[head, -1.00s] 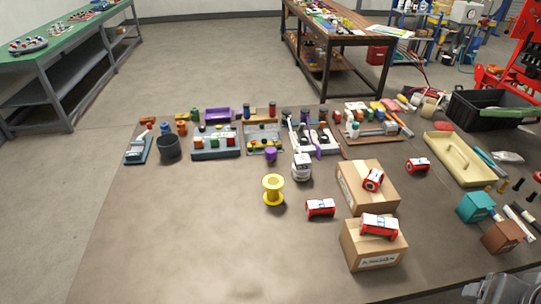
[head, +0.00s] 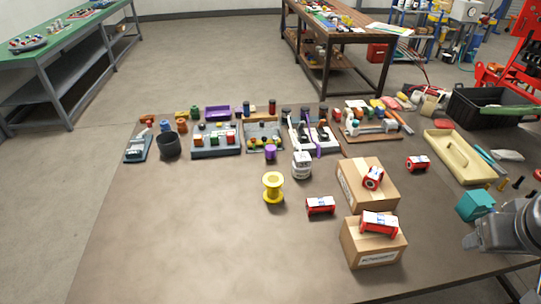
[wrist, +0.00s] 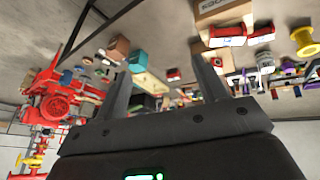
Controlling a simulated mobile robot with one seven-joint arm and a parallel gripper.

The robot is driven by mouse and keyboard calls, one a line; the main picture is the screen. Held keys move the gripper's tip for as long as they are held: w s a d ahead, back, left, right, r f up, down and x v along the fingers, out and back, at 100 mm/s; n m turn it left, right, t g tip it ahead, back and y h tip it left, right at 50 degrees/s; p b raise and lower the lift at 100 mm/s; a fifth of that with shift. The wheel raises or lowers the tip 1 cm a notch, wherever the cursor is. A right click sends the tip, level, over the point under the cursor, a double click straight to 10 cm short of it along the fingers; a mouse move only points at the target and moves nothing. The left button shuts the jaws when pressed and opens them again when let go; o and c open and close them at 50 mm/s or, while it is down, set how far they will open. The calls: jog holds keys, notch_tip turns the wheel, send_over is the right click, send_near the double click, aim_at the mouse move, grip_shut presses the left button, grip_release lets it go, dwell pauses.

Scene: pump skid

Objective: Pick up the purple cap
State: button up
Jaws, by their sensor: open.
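The purple cap (head: 270,153) is a small purple cylinder standing on the brown table, just in front of the dark board with yellow and green parts. It is behind the yellow spool (head: 273,187) and left of the white canister (head: 302,164). My gripper (head: 472,243) is at the lower right of the head view, far from the cap. In the wrist view my gripper (wrist: 160,82) is open with nothing between its fingers. That view is turned over; small purple things show at its right edge, too small to tell surely which is the cap.
Two cardboard boxes (head: 374,244) with red-and-white parts on top stand between my gripper and the cap. A red-and-white part (head: 320,205) lies in front of the canister. A purple lever (head: 319,150) stands right of the cap. The table's front left is clear.

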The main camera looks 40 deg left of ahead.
jog(key=w+a+r+n, duration=0.1)
jog(key=w+a+n, duration=1.4)
jog(key=w+a, duration=0.55)
jog(key=n+y, duration=0.2)
jog(key=n, duration=1.8)
send_over(270, 149)
jog(key=s, duration=0.5)
notch_tip(270, 149, down, 24)
jog(key=w+f, duration=0.2)
jog(key=shift+d+f, duration=0.15)
jog(key=shift+f, duration=0.2)
jog(key=shift+w+d+x, duration=0.1)
jog(key=shift+w+x, duration=0.1)
jog(key=shift+x, duration=1.4)
jog(key=shift+w+d+x, duration=0.15)
jog(key=shift+w+x, duration=0.05)
jog(key=shift+x, duration=1.4)
jog(key=shift+r, duration=0.2)
jog(key=shift+c, duration=0.5)
